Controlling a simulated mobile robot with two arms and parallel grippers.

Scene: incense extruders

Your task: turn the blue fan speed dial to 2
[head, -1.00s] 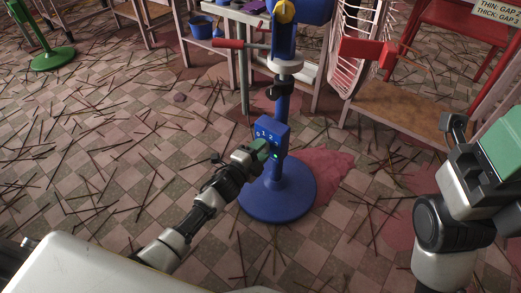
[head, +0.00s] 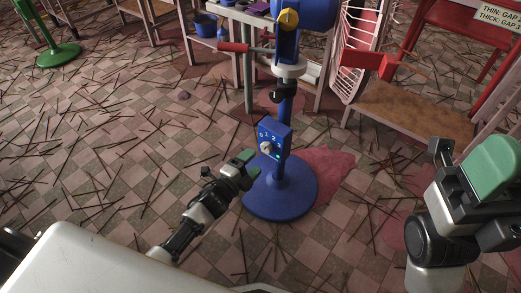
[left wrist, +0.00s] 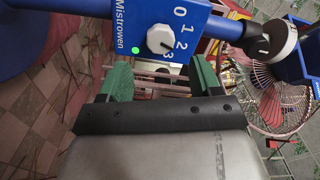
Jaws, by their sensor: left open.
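The blue fan (head: 282,120) stands upright on a round blue base. Its blue control box carries a white dial (head: 266,147), with the numbers 0, 1, 2 and 3 beside it. In the left wrist view the dial (left wrist: 161,38) is in plain sight, with a dark mark on its lower right side, toward the 2 and 3; the exact number is unclear. A small green light glows on the box. My left gripper (head: 246,166) is open and empty, below and left of the dial, not touching it. My right gripper (head: 468,158) is at the right edge; its opening is unclear.
A green stand (head: 52,55) is at the far left. Thin sticks litter the tiled floor around the blue base.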

